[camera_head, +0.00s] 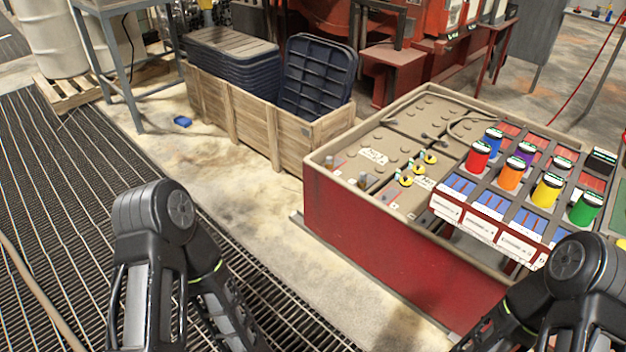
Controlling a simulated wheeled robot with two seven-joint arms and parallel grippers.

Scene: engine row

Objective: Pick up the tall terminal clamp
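Three small yellow-and-black clamp-like pieces stand in a row on top of the red-sided battery box: a near one (405,180), a middle one (418,169) and a far one (429,157). They are too small to tell which is tallest. Two short metallic posts, one at the left (328,163) and one nearer (362,181), also stand on the box top. Only links of my two arms show, at the lower left and lower right. Both grippers are out of view, and the clamps stand free of my arms.
The red box (390,262) has a raised tan rim. A rack of coloured cylinders, including a red one (478,155), covers its right part. A wooden crate (252,140) with dark blue trays (318,78) stands behind left. Concrete floor (250,215) lies open left of the box.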

